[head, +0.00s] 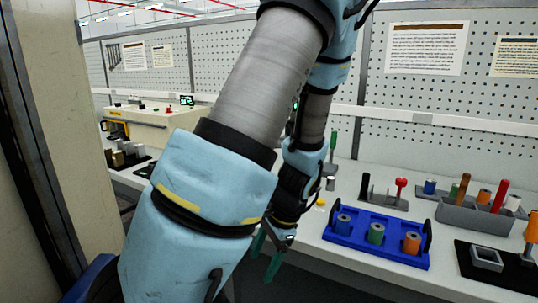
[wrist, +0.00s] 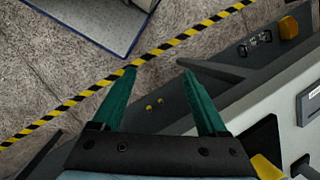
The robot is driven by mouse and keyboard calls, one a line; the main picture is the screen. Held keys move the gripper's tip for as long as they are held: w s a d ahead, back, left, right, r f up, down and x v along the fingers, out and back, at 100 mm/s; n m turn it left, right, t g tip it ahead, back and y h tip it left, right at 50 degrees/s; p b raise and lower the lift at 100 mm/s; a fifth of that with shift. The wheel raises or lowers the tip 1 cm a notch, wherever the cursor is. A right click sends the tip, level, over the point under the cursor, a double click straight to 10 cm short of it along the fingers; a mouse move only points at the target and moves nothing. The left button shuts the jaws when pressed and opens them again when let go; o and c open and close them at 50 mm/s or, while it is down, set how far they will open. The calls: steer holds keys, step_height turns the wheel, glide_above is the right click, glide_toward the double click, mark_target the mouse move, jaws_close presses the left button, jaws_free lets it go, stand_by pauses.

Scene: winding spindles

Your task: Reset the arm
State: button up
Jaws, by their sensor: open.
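My gripper (head: 267,252) hangs low at the front edge of the bench in the head view, its green fingers pointing down. In the wrist view my gripper (wrist: 158,72) has its two green fingers apart with nothing between them. Beyond the fingertips are the grey floor and a yellow-black striped line (wrist: 60,108). My blue and grey arm crosses the middle of the head view and hides part of the bench.
The white bench (head: 335,262) holds a blue tray (head: 376,254) with spindles, a grey rack (head: 470,215) with coloured pieces, and a black mat (head: 465,262) at right. A pegboard wall (head: 400,110) stands behind. A machine (head: 150,125) stands at back left.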

steer(key=a+r+n+t+h, duration=0.1)
steer(key=a+r+n+h, duration=0.3)
steer(key=r+n, duration=0.6)
steer(key=shift+w+a+r+n+t, duration=0.15)
steer(key=shift+w+a+n+t, duration=0.2)
steer(key=shift+a+n, duration=0.25)
